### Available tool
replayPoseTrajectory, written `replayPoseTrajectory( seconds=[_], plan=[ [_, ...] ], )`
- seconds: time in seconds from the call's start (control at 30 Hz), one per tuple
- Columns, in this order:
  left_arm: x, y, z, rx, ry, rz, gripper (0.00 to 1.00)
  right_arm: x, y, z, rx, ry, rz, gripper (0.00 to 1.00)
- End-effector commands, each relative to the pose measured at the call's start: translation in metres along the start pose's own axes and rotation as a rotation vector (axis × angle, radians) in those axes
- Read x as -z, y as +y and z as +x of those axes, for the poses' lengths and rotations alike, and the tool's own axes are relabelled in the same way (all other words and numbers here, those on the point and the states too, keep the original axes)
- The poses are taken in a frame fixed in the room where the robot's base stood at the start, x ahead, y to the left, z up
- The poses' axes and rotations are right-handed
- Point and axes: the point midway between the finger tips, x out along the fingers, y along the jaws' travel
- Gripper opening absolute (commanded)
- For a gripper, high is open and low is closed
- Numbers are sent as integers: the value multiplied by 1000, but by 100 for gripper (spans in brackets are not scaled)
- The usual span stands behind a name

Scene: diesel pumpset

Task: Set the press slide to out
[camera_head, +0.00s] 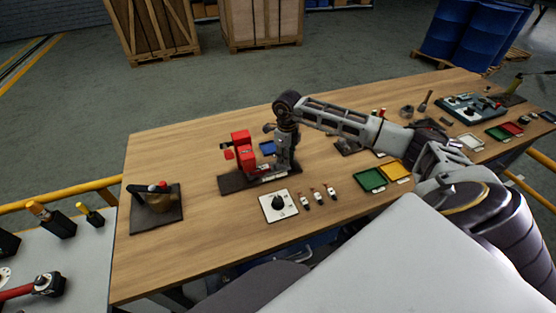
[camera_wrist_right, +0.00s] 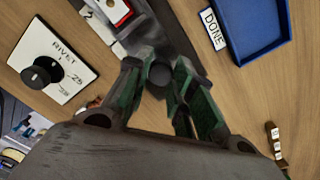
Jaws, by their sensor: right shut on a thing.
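The red press (camera_head: 241,143) stands on a dark base (camera_head: 232,184) near the middle of the bench. My right gripper (camera_head: 284,163) points down at the right end of this base and hides part of it. In the right wrist view, my right gripper (camera_wrist_right: 160,70) has its green-padded fingers on either side of a dark round knob (camera_wrist_right: 160,76) on the press's slide. It is shut on this knob. How far the slide sits in or out cannot be told. My left gripper is not in view.
A white dial plate marked RIVET (camera_wrist_right: 52,62) lies close to the press, with small labelled switches (camera_head: 318,197) beside it. A blue tray (camera_wrist_right: 238,62) with a DONE label lies behind. Green (camera_head: 370,180) and yellow trays lie to the right.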

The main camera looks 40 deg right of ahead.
Motion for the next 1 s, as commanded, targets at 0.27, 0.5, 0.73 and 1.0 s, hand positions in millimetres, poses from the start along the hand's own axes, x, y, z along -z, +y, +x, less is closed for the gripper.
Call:
replayPoseTrajectory(
  seconds=[0.27,0.5,0.73,1.0],
  plan=[
    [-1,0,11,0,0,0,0,20,-26,1,3,0,3,0],
    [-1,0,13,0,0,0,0,27,-35,0,2,1,1,0],
    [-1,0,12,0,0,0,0,28,-36,-1,4,2,3,0],
    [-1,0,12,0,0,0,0,27,-35,-1,3,1,2,46]
  ],
)
